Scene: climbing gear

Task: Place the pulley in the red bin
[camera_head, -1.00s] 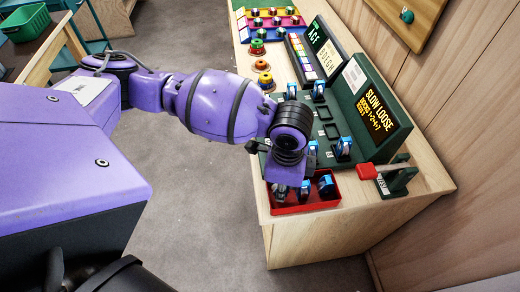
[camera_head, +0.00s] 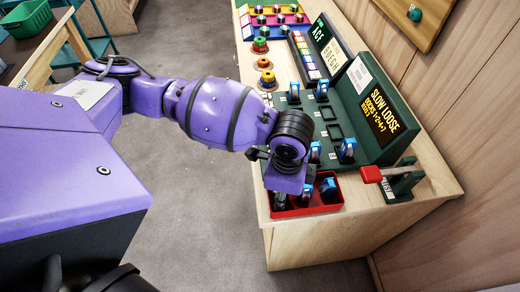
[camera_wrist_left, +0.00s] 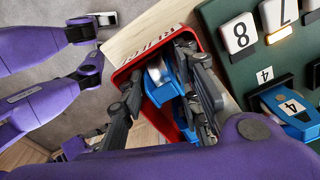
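The red bin (camera_head: 318,208) sits at the near end of the bench, and its wall shows in the wrist view (camera_wrist_left: 128,72). Blue pulleys (camera_head: 328,187) lie inside it. In the wrist view a blue pulley with a grey wheel (camera_wrist_left: 160,92) lies in the bin between my fingers, with more blue parts beside it. My left gripper (camera_head: 281,200) points down at the bin's left side. Its fingers (camera_wrist_left: 165,100) are spread apart, with no clear grip on a pulley. My forearm hides part of the bin. My right gripper is not in view.
A dark green board (camera_head: 335,125) beside the bin carries several blue pulleys, one by a number 4 tag (camera_wrist_left: 288,108). The floor (camera_head: 200,220) left of the bench is clear.

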